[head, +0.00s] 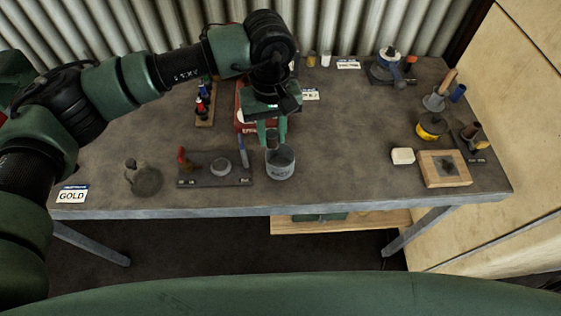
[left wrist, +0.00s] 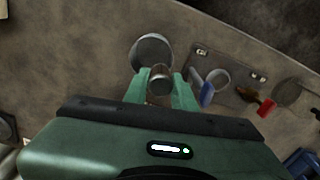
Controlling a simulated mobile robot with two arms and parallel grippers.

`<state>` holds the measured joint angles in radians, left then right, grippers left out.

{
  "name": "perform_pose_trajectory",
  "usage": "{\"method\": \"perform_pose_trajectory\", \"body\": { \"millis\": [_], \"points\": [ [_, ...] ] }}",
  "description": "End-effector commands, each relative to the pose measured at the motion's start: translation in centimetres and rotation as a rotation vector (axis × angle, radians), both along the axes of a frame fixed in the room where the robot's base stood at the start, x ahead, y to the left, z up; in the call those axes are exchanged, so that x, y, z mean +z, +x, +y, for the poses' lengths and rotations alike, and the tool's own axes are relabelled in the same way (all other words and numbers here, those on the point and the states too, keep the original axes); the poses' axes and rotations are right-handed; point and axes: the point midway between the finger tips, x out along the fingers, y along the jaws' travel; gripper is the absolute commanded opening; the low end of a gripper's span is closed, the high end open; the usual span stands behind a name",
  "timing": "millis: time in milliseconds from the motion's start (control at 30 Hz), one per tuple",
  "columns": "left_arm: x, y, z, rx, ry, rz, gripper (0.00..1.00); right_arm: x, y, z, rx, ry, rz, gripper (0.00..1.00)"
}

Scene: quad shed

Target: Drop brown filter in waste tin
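My left gripper (head: 271,132) points down over the near middle of the bench. Its green fingers are closed on the sides of a small brown cylinder, the brown filter (left wrist: 160,79). The filter also shows dark between the fingers in the head view (head: 272,142). The grey metal waste tin (head: 280,170) stands upright on the bench, directly below the gripper. In the left wrist view the tin's open mouth (left wrist: 151,48) lies just beyond the filter and is partly covered by it. The filter appears held at or just above the rim. My right gripper is not in view.
A dark tray (head: 214,180) with a red-handled item and a ring is left of the tin. A red box (head: 242,118) stands behind. A white block (head: 402,156), wooden frame (head: 444,180) and yellow pot (head: 431,128) are at right. The bench between is clear.

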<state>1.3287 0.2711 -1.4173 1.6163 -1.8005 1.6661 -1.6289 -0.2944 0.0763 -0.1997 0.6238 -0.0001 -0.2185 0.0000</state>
Motion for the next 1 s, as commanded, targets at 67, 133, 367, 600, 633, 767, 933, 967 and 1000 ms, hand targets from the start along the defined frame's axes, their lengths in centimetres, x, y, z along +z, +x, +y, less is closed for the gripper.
{"method": "perform_pose_trajectory", "body": {
  "millis": [67, 133, 367, 600, 633, 767, 933, 967, 1000],
  "points": [
    [0.0, 0.0, 0.0, 0.0, 0.0, 0.0, 0.49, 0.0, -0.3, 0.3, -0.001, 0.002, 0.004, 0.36],
    [0.0, 0.0, 0.0, 0.0, 0.0, 0.0, 0.5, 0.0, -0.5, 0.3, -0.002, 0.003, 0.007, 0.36],
    [0.0, 0.0, 0.0, 0.0, 0.0, 0.0, 0.5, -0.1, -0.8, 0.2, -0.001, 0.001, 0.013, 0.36],
    [2.3, 0.1, 0.0, -0.001, 0.0, -0.005, 0.5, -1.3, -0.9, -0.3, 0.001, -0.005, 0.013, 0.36],
    [2.8, 0.1, 0.0, -0.001, -0.001, -0.005, 0.5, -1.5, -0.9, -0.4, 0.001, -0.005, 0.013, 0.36],
    [5.1, 0.1, 0.0, -0.001, -0.001, -0.004, 0.5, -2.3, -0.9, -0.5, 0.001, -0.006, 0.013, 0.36],
    [7.2, 0.1, 0.0, 0.001, -0.001, -0.002, 0.5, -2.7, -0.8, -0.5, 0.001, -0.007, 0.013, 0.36],
    [7.4, 0.1, 0.0, 0.001, 0.0, -0.001, 0.5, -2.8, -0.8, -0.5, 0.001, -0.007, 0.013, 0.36],
    [7.6, 0.1, 0.0, 0.001, 0.0, -0.001, 0.5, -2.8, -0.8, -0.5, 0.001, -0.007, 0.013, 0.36]
  ]
}}
